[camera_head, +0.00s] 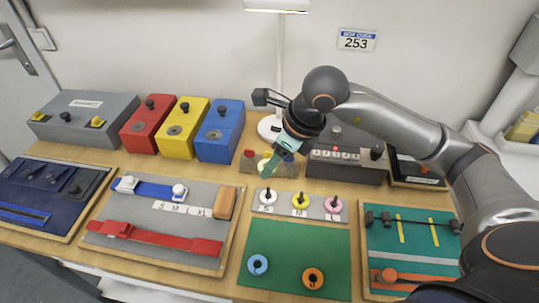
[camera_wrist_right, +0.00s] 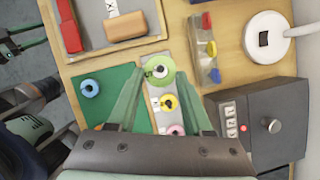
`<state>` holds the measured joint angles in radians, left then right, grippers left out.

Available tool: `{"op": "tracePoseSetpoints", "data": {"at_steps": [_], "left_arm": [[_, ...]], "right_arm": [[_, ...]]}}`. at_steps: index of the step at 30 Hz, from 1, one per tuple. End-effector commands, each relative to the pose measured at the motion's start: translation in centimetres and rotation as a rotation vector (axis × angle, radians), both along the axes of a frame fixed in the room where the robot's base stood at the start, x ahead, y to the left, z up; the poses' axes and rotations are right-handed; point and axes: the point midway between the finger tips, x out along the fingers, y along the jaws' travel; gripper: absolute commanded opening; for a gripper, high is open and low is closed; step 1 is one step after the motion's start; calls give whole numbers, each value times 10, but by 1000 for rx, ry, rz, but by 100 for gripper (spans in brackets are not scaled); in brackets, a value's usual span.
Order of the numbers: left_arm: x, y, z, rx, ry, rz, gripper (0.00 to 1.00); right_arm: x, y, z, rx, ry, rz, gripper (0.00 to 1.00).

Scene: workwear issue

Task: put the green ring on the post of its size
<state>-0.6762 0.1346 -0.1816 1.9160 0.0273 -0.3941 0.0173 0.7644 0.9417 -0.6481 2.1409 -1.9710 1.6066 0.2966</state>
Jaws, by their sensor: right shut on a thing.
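My right gripper (camera_head: 267,173) is shut on the light green ring (camera_wrist_right: 159,72), which sits between its fingertips in the right wrist view. In the head view the fingers partly hide the ring, and it is above and behind the left post (camera_head: 267,197) of a grey post strip (camera_head: 284,208). The ring appears to be off the posts. The middle post carries a yellow ring (camera_head: 300,202) and the right post a pink ring (camera_head: 333,206). I cannot tell the exact height of the green ring above the strip.
A green mat (camera_head: 295,238) in front of the strip holds a blue ring (camera_head: 258,265) and an orange ring (camera_head: 312,278). A block with coloured knobs (camera_head: 252,162), a lamp base (camera_head: 268,128) and a dark grey box (camera_head: 345,165) stand behind the strip.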

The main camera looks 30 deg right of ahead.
Motion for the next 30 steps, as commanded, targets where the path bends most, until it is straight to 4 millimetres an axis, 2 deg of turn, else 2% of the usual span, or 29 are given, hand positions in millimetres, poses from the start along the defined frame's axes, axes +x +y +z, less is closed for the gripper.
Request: {"op": "tracePoseSetpoints", "data": {"at_steps": [4, 11, 22, 24, 30], "left_arm": [[0, -1, 3, -3, -1, 2, 55], [-2, -1, -5, -3, 5, 2, 55], [-3, -2, -27, -3, 8, 1, 55], [-3, -2, -36, -3, 8, 0, 55], [-3, -2, -45, -4, 8, 1, 55]], "right_arm": [[2, -3, -3, 0, -1, 6, 0], [2, -4, -13, 1, -1, 8, 0], [1, -3, -48, 0, 0, 7, 0], [2, -3, -56, 0, -1, 6, 0], [2, -3, -65, 1, -1, 7, 0]]}}
